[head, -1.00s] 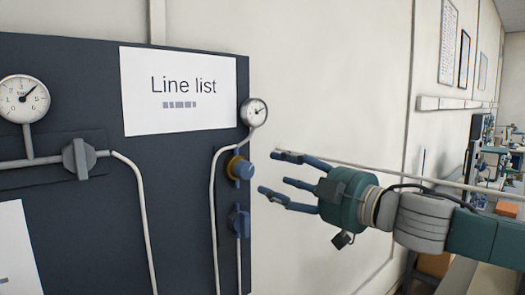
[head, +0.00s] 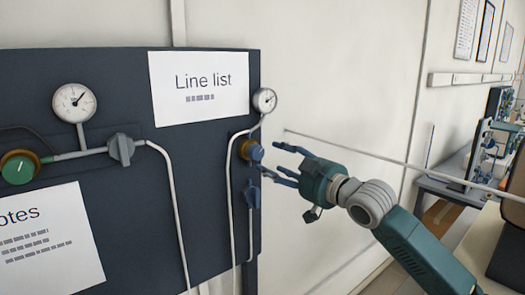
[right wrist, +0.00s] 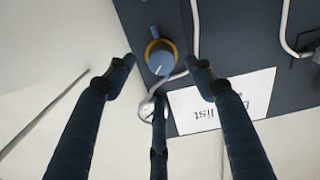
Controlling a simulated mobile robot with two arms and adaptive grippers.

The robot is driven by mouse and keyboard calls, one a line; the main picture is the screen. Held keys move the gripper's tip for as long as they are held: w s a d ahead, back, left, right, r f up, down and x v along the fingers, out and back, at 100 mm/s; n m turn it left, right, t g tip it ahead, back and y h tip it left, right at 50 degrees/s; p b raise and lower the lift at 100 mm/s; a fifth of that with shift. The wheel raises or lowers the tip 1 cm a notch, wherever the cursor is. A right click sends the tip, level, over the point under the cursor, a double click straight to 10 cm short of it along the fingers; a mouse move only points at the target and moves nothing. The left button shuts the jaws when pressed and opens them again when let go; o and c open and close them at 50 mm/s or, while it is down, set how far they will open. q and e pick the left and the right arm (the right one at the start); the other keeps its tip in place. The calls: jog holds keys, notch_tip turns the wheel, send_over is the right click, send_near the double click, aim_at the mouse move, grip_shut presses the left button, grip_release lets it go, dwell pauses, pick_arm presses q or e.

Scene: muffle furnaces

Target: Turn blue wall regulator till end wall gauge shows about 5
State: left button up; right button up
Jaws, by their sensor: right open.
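The blue regulator knob (head: 251,150) with a yellow ring sits near the right edge of the dark wall panel. It also shows in the right wrist view (right wrist: 160,62), ahead between the fingers. The small round end gauge (head: 264,100) is above it at the panel edge; its needle seems to point up and right, but its numbers are too small to read. In the right wrist view the gauge (right wrist: 145,110) is partly behind a finger. My right gripper (head: 275,162) is open and empty, fingers spread, just right of the knob and apart from it. My left gripper is not in view.
A blue valve handle (head: 251,193) is just below the regulator. Another gauge (head: 74,102), a grey valve (head: 121,149) and a green knob (head: 18,168) are further left. White pipes run down the panel (head: 215,225). Bare wall lies to the right.

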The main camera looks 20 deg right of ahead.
aim_at(259, 155)
jog(key=p+x, duration=0.1)
jog(key=x, duration=0.2)
jog(key=p+x, duration=0.1)
jog(key=x, duration=0.2)
jog(key=shift+w+a+r, duration=0.15)
jog(key=shift+w+r, duration=0.05)
jog(key=shift+r, duration=0.05)
jog(key=shift+w+a+f+p, duration=0.2)
jog(key=shift+w+p, duration=0.1)
jog(key=shift+w, duration=0.45)
jog(key=shift+c, duration=0.5)
